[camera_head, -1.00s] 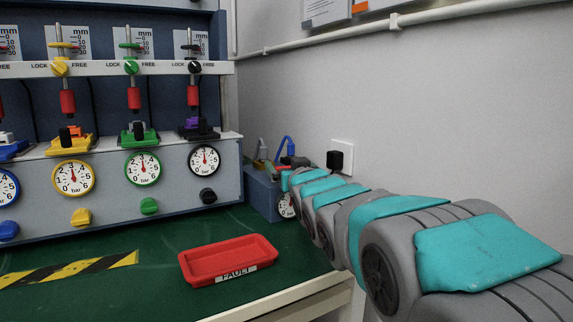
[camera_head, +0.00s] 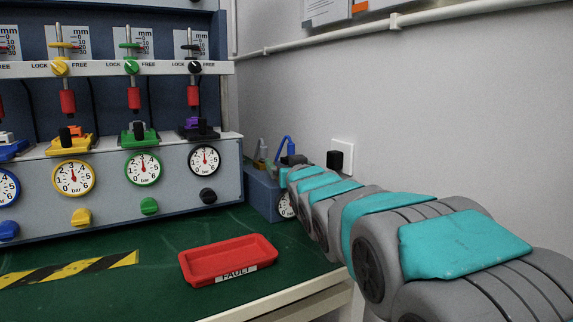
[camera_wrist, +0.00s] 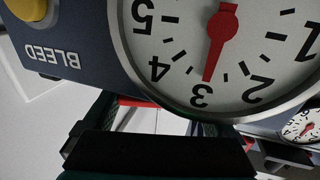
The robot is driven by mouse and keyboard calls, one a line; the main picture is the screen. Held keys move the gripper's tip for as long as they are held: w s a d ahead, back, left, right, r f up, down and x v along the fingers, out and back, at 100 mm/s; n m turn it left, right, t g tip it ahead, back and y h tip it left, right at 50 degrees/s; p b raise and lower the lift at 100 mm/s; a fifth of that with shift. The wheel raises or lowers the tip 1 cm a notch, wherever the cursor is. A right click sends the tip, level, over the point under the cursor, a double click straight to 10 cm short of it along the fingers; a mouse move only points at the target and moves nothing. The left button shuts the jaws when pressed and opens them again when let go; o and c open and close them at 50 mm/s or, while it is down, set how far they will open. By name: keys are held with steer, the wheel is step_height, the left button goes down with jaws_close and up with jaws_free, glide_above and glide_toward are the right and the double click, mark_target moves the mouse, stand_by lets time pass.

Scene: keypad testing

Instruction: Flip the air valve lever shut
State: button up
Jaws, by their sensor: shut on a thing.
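The small blue air box (camera_head: 262,190) stands at the right end of the bench, with a white gauge (camera_head: 286,205) on its front. In the wrist view the gauge (camera_wrist: 220,45) is large and upside down, its red needle near 3. My gripper (camera_wrist: 150,118) is at this box, just beside the gauge. Part of a red piece (camera_wrist: 137,103), which looks like the valve lever, shows between the fingers. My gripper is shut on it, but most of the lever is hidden. In the head view my arm hides the lever.
A yellow button (camera_wrist: 27,8) sits by the BLEED label. A red FAULT tray (camera_head: 228,260) lies on the green bench top (camera_head: 130,285). The keypad test rig (camera_head: 110,180) stands at left. A black plug (camera_head: 335,160) sticks out from the wall behind my arm.

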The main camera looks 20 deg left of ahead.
steer(key=shift+c, duration=0.4)
steer(key=p, duration=0.3)
steer(key=shift+r+n+g+y, duration=0.3)
steer(key=shift+r+y, duration=0.05)
steer(key=shift+y, duration=0.05)
steer(key=shift+w+a+y+p, duration=0.1)
steer(key=shift+y+p, duration=0.2)
steer(key=shift+p, duration=0.2)
steer(key=n+g+p, duration=0.1)
steer(key=p, duration=0.2)
steer(key=shift+a+y+p, duration=0.15)
steer(key=shift+y+p, duration=0.2)
steer(key=shift+y, duration=0.05)
steer(key=shift+a+n+g+y+p, duration=0.15)
steer(key=shift+n+g+y+p, duration=0.25)
steer(key=shift+p, duration=0.55)
steer(key=shift+g+p, duration=0.3)
steer(key=shift+p, duration=0.05)
steer(key=shift+a+f+n+y+p, duration=0.1)
steer(key=shift+f+n+y+p, duration=0.1)
steer(key=shift+n+y+p, duration=0.2)
steer(key=o, duration=1)
steer(key=shift+f, duration=0.1)
